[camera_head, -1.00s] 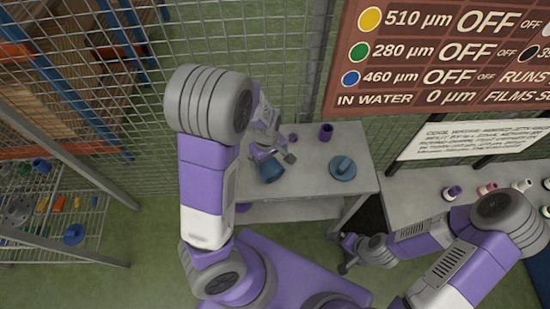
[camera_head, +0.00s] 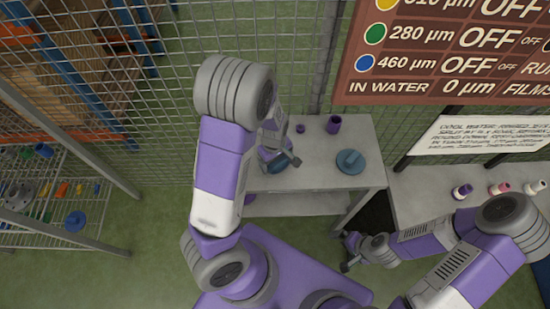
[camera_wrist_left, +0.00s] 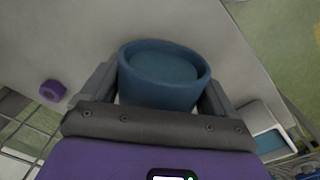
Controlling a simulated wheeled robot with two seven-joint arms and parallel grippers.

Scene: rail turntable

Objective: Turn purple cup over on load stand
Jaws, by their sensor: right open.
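The purple cup (camera_head: 333,124) stands at the back of the grey table, apart from both grippers. A blue disc with a raised middle (camera_head: 350,162) is on the table's right part; I cannot tell whether it is the load stand. My left gripper (camera_head: 280,162) is over the table's left part, partly hidden by my arm. In the left wrist view its fingers flank a blue cup (camera_wrist_left: 164,82) closely on both sides, with a round recessed end facing the camera. My right gripper (camera_head: 347,254) is open and empty, low in front of the table's right end.
A small purple piece (camera_head: 300,128) lies left of the purple cup. A wire fence stands behind the table (camera_head: 315,180). A rack with coloured parts (camera_head: 60,205) is at left.

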